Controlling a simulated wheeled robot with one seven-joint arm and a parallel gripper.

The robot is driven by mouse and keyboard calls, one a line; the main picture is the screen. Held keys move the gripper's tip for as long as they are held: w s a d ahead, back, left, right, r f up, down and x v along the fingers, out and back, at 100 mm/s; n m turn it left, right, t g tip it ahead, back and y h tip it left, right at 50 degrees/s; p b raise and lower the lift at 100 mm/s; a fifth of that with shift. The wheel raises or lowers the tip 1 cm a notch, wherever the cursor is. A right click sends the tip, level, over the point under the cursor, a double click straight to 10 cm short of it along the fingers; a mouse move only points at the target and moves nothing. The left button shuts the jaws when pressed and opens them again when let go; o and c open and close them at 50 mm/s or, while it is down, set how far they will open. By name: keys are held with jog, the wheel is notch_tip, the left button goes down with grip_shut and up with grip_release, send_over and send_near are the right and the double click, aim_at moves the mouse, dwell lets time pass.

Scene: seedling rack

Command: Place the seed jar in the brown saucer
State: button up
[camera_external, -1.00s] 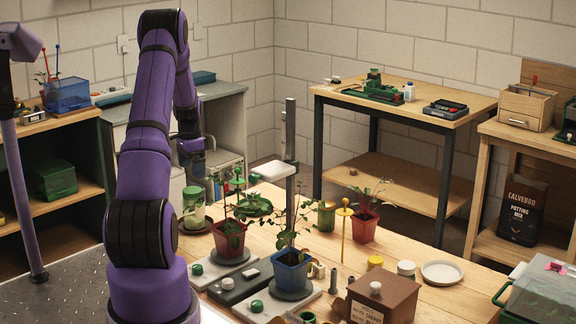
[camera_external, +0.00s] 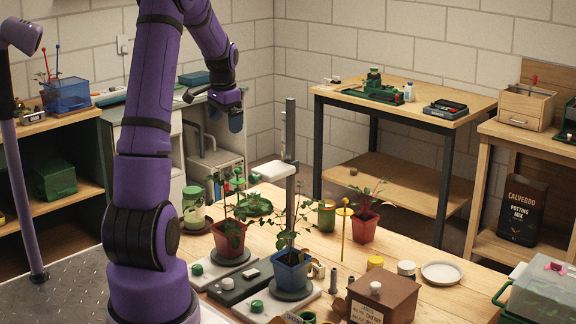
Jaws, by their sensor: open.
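The seed jar (camera_external: 194,211), a clear jar with pale contents and a green lid, stands upright at the left back of the wooden bench. The brown saucer (camera_external: 205,229) shows as a dark rim under and around the jar's foot, and the jar appears to stand in it. The rest of the saucer is hidden by the jar and my arm. My gripper (camera_external: 214,109) is open and empty, high above the jar and a little to its right, clear of it.
A red-potted plant (camera_external: 229,238) and a blue-potted plant (camera_external: 291,269) stand right of the jar, near a grey post (camera_external: 290,150) with a white head. A brown box (camera_external: 384,297) and a white dish (camera_external: 442,273) are further right. Bare bench shows around the dish.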

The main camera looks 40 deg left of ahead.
jog(key=s+d+r+t, duration=0.1)
jog(key=s+d+r, duration=0.45)
jog(key=d, duration=0.45)
jog(key=s+d+r+t, duration=0.1)
jog(key=s+d+r, duration=0.3)
jog(key=d+r, duration=0.4)
jog(key=s+d+n+t, duration=0.2)
jog(key=s+d, duration=1.2)
jog(key=s, duration=0.4)
jog(key=shift+s+f+h, duration=0.25)
jog(key=shift+s+h, duration=0.15)
